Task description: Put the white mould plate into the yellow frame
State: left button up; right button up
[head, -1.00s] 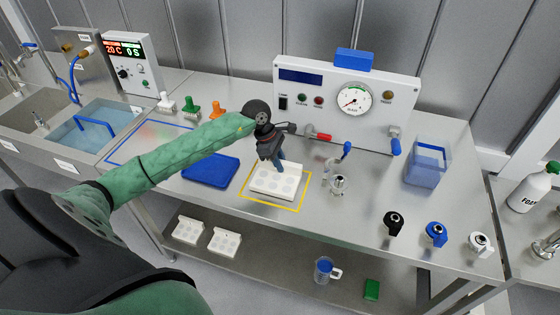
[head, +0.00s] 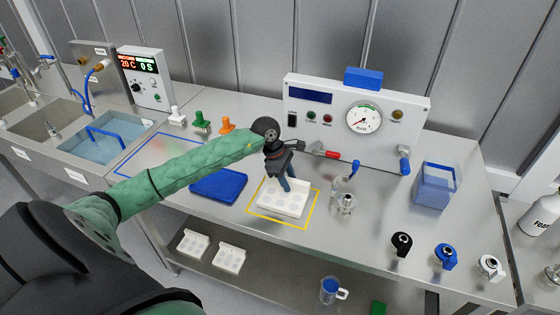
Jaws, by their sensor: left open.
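The white mould plate (head: 281,203) lies on the steel table inside the yellow frame (head: 262,218), a flat outline on the tabletop. Round hollows show in its upper face. Its back edge is close to the frame's back part, which is partly hidden by my gripper. My left gripper (head: 287,186) is open and points down at the back of the plate, with its fingers at the plate's back edge. I cannot tell whether the fingers touch it. My right gripper is not in view.
A blue tray (head: 219,185) lies left of the frame. A gauge panel (head: 356,118) stands behind, with a metal fitting (head: 346,203) to the right. A blue container (head: 434,186) is farther right. Two white plates (head: 193,243) rest on the lower shelf.

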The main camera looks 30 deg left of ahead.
pick_arm(q)
jog(key=shift+r, duration=0.15)
jog(key=shift+a+r, duration=0.15)
jog(key=shift+r, duration=0.05)
jog(key=shift+b+v, duration=0.75)
jog(key=shift+v, duration=0.4)
jog(key=b+v, duration=0.3)
jog(key=v, duration=0.6)
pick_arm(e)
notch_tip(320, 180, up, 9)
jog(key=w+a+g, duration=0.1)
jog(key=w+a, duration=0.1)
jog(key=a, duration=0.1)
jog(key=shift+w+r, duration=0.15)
